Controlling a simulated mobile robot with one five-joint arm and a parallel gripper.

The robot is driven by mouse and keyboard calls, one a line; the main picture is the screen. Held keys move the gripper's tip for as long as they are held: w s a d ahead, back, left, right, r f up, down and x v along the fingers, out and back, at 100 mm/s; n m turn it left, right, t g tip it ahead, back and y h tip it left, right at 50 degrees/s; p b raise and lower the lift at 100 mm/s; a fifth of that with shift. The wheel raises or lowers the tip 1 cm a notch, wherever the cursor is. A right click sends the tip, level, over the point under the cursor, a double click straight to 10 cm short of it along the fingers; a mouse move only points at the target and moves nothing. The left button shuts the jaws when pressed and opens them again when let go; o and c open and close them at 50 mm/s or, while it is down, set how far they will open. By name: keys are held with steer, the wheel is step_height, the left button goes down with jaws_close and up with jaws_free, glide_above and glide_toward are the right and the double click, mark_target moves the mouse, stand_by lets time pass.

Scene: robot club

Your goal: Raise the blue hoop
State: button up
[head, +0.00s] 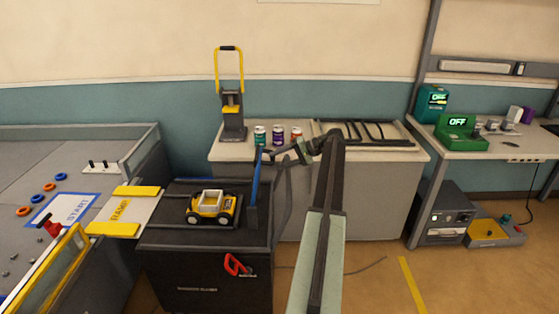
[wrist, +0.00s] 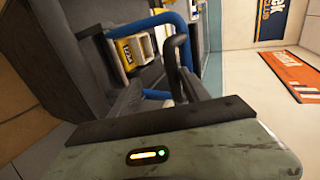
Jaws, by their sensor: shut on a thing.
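The blue hoop (head: 256,176) stands upright, seen nearly edge-on, at the right side of a dark box top (head: 185,184). In the wrist view the hoop (wrist: 158,21) shows as a bent blue tube running between and behind my fingers. My gripper (head: 268,156) is at the upper part of the hoop, to its right, and is shut on it. In the wrist view my gripper's dark fingers (wrist: 160,80) partly hide the hoop, and the exact contact is hard to see.
A yellow and white toy car (head: 212,206) stands on the box left of the hoop. A yellow-edged ramp (head: 125,211) joins the box to a grey field table (head: 100,141). Several cans (head: 278,136) and a yellow-handled press (head: 231,105) stand on the counter behind. A red clip (head: 237,265) hangs on the box front.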

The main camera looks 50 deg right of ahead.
steer(key=shift+a, duration=0.1)
stand_by(0.3)
steer(key=p+v, duration=0.3)
steer(key=v, duration=0.5)
steer(key=shift+w, duration=0.1)
steer(key=shift+f, duration=0.1)
